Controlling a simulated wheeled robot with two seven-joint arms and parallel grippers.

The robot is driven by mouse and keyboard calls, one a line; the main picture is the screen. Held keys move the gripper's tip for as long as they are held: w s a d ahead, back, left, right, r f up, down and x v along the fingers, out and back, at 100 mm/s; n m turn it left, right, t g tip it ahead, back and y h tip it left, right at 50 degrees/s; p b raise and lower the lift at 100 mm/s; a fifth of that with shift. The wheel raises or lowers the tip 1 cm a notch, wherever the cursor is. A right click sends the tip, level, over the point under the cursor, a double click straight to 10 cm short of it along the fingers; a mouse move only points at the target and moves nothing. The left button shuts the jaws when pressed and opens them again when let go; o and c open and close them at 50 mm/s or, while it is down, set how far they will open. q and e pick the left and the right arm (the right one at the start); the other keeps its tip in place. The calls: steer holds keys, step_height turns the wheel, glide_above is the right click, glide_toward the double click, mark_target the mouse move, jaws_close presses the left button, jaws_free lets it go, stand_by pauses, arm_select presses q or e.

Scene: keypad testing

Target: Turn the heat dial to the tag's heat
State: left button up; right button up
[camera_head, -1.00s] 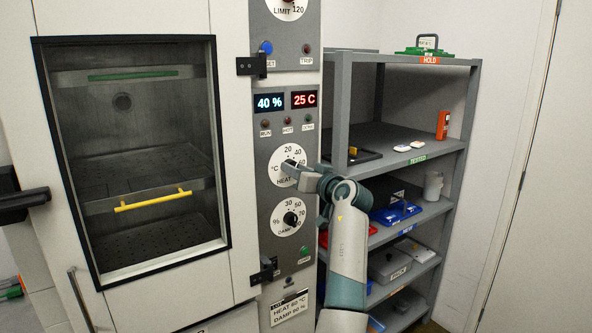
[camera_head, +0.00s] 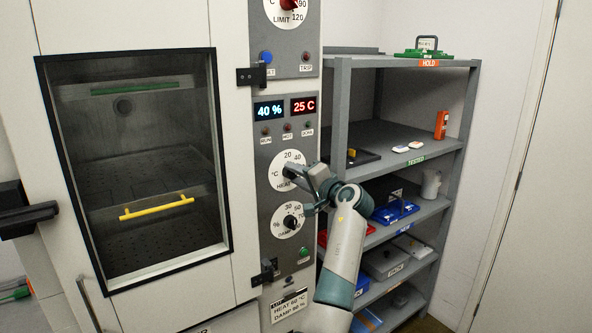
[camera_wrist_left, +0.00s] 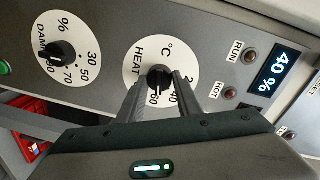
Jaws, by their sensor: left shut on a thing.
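The heat dial (camera_head: 290,171) is a white round face with a dark knob on the grey control panel. In the left wrist view the heat dial's knob (camera_wrist_left: 158,77) sits between my left gripper's fingertips (camera_wrist_left: 160,90), and its light mark points towards the 60. My left gripper (camera_head: 300,172) is shut on this knob and partly covers the dial in the head view. The tag (camera_head: 289,303) low on the panel appears to read HEAT 60 °C; its lower line is small and unclear. My right gripper is not in view.
The damp dial (camera_head: 291,221) is just below, close to my left wrist. Displays above read 40 % (camera_head: 269,109) and 25 C (camera_head: 303,105). A glass-windowed oven door (camera_head: 140,165) stands left; a grey shelf (camera_head: 400,62) with several boxes stands right.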

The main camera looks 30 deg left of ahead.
arm_select(q)
steer(key=shift+r+m+p, duration=0.2)
steer(key=shift+m+p, duration=0.3)
steer(key=shift+m, duration=0.5)
steer(key=o, duration=1)
steer(key=shift+o, duration=0.2)
steer(key=shift+w+f, duration=0.1)
steer(key=shift+f, duration=0.05)
steer(key=shift+d, duration=0.1)
